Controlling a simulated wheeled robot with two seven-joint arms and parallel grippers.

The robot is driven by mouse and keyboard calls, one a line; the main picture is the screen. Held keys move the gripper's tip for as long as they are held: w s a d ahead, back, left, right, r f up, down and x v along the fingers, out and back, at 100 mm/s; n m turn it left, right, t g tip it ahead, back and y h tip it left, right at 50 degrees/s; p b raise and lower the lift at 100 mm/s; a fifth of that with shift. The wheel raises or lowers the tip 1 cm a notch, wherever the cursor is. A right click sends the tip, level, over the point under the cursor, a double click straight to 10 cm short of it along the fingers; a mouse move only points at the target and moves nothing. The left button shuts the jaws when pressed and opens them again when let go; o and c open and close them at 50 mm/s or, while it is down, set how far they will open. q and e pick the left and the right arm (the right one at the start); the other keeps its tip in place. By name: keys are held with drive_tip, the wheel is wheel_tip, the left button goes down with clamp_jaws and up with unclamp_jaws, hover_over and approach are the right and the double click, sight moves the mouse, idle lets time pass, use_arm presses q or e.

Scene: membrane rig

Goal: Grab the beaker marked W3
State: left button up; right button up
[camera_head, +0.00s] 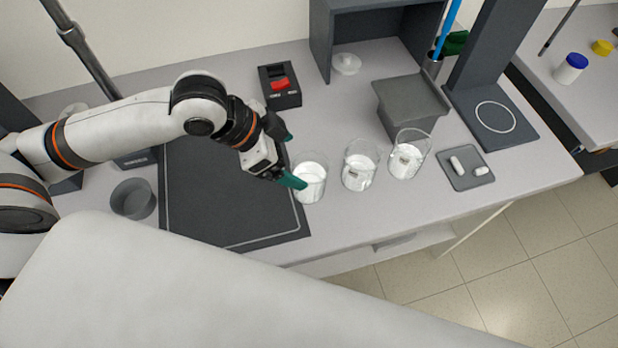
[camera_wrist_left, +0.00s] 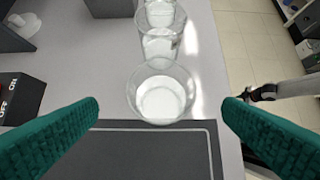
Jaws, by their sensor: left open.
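Three clear glass beakers with white contents stand in a row on the grey bench: a left one (camera_head: 310,178), a middle one (camera_head: 359,170) and a right one (camera_head: 405,158). I cannot read a W3 mark on any of them. My left gripper (camera_head: 293,160) is open and empty, just left of the left beaker. In the left wrist view its green fingers (camera_wrist_left: 161,104) are spread wide, with the nearest beaker (camera_wrist_left: 161,92) ahead and centred between them. Another beaker (camera_wrist_left: 160,40) stands behind it, with a third partly cut off at the top.
A dark mat (camera_head: 220,205) lies under my left arm. A black box with a red switch (camera_head: 280,85) stands behind the gripper. A grey block (camera_head: 410,100) is behind the beakers, and a small tray (camera_head: 467,168) is to their right. The bench's front edge is close.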

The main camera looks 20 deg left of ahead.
use_arm(q)
drive_tip(key=p, duration=0.1)
hover_over(309, 169)
drive_tip(key=s+d, duration=0.1)
drive_tip(key=s, duration=0.2)
drive_tip(key=shift+f, duration=2.9)
drive_tip(key=shift+r, duration=0.1)
drive_tip(key=c, duration=1.3)
